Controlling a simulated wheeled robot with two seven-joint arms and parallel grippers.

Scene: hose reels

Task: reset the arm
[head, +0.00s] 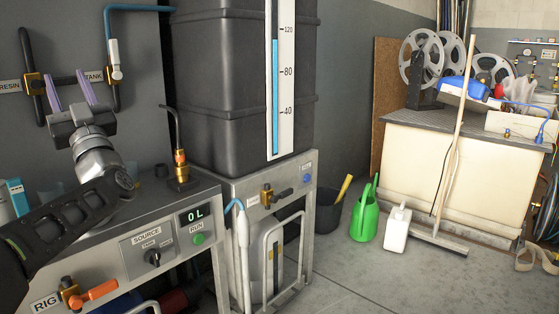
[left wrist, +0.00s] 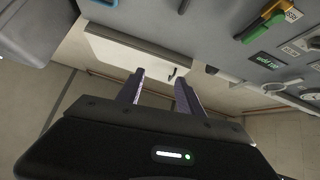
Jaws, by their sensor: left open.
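My left gripper (head: 70,91) is in the upper left of the head view, on my black and silver arm. Its two purple fingers point up and are apart with nothing between them. They stand in front of the dark pipe between the RESIN and TANK labels; I cannot tell whether they touch it. In the left wrist view the gripper (left wrist: 159,92) shows its fingers apart and empty, with a pale panel beyond them. My right gripper is not in view.
A metal bench (head: 210,190) with a SOURCE knob, display and brass valves lies below my left arm. A large dark tank (head: 220,90) with a level gauge stands behind it. A bucket (head: 328,213), green watering can (head: 364,215) and white jug (head: 396,230) stand on the floor.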

